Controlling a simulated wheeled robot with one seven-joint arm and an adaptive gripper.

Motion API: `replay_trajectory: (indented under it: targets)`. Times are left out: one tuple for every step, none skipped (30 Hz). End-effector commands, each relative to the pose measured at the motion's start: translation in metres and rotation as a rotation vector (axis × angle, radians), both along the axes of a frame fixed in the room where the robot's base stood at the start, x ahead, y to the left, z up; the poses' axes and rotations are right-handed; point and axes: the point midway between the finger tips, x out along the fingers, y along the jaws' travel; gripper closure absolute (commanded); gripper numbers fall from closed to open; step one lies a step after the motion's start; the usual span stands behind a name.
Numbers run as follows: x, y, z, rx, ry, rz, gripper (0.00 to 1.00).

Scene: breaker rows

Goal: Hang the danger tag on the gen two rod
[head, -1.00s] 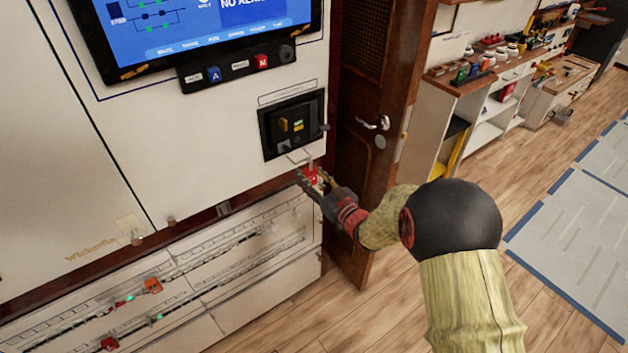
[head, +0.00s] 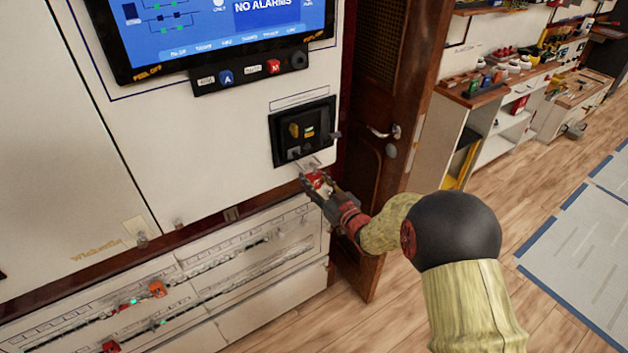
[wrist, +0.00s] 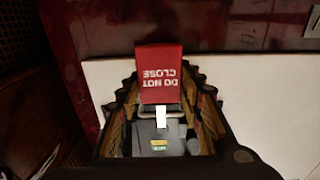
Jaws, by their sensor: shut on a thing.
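My gripper (head: 317,182) is shut on the red danger tag (wrist: 160,75), which reads DO NOT CLOSE upside down in the wrist view. In the head view the tag (head: 316,179) shows as a small red patch between the fingers. My gripper (wrist: 163,108) has a finger on each side of the tag's lower end in the wrist view, where a thin metal loop shows. The tag is just below the black breaker unit (head: 304,131) on the white cabinet front. A pale small piece (head: 309,163) sticks out under that unit. I cannot tell which part is the gen two rod or whether the tag touches it.
A blue screen (head: 225,30) and a button strip (head: 250,72) are above the breaker. Drawer-like breaker rows (head: 200,275) lie below. A dark wooden door (head: 385,150) with a handle stands close on the right. Open wooden floor (head: 330,320) lies in front.

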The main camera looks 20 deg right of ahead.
Motion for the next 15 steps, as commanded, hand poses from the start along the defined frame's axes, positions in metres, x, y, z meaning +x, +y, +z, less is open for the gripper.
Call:
replay_trajectory:
  targets:
    - [0.0000, 0.0000, 0.0002, 0.000, 0.000, 0.000, 0.63]
    - [0.0000, 0.0000, 0.0002, 0.000, 0.000, 0.000, 0.61]
    - [0.0000, 0.0000, 0.0002, 0.000, 0.000, 0.000, 0.59]
    - [0.0000, 0.0000, 0.0002, 0.000, 0.000, 0.000, 0.57]
    - [0.0000, 0.0000, 0.0002, 0.000, 0.000, 0.000, 0.56]
    - [0.0000, 0.0000, 0.0001, 0.000, 0.000, 0.000, 0.53]
    - [0.0000, 0.0000, 0.0001, 0.000, 0.000, 0.000, 0.52]
    - [0.0000, 0.0000, 0.0001, 0.000, 0.000, 0.000, 0.50]
    - [-0.0001, 0.0001, 0.0001, 0.000, 0.000, 0.000, 0.48]
    - [-0.0001, 0.0001, 0.0000, 0.000, 0.000, 0.000, 0.46]
    - [-0.0001, 0.0001, 0.0000, 0.000, 0.000, 0.000, 0.44]
    - [-0.0001, 0.0001, 0.0000, 0.000, 0.000, 0.000, 0.42]
    - [-0.0001, 0.0001, 0.0000, 0.000, 0.000, 0.000, 0.42]
    - [-0.0001, 0.0001, 0.0000, 0.000, 0.000, 0.000, 0.42]
    - [-0.0001, 0.0001, 0.0000, 0.000, 0.000, 0.000, 0.42]
